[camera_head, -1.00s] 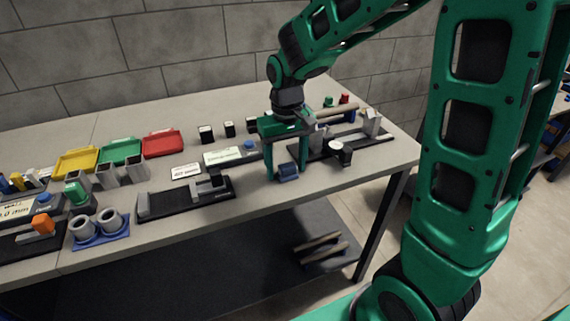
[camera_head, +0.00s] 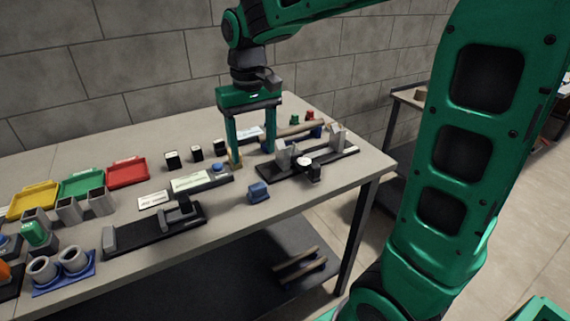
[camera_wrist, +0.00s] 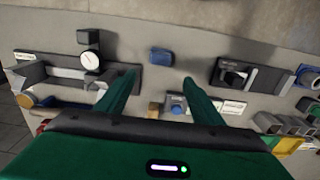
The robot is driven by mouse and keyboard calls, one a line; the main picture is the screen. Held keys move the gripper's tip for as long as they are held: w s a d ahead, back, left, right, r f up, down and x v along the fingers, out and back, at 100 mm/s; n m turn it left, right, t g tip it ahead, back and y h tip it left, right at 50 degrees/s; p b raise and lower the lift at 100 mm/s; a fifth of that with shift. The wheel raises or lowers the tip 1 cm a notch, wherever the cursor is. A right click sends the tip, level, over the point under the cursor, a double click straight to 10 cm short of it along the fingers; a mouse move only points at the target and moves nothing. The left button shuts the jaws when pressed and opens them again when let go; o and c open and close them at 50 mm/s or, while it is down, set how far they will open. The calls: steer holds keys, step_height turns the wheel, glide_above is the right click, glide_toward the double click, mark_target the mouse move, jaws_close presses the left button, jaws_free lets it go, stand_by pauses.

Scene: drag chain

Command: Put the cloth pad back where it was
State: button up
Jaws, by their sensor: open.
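A small blue block-like piece (camera_head: 258,191), which looks like the cloth pad, lies on the bench near its front edge. It sits between the two black-based fixtures. It also shows in the wrist view (camera_wrist: 161,56), beyond my fingertips and apart from them. My gripper (camera_head: 252,157) is open and empty above the bench, behind the blue piece. In the wrist view (camera_wrist: 160,79) its two fingers are spread wide, with nothing held between them.
A black fixture with a round white dial (camera_head: 303,161) stands right of the blue piece. Another black fixture (camera_head: 155,228) stands to its left. A small tan block (camera_wrist: 154,108) is below the gripper. Yellow, green and red trays (camera_head: 128,173) stand at left.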

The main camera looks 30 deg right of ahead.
steer(key=s+d+f+m, duration=0.3)
steer(key=s+d, duration=0.5)
steer(key=s, duration=0.4)
steer(key=s+d+f+m, duration=0.3)
steer(key=s+d, duration=0.6)
steer(key=s, duration=0.3)
steer(key=shift+s+d+f, duration=0.2)
steer(key=shift+s+d, duration=0.05)
steer(key=shift+w, duration=0.15)
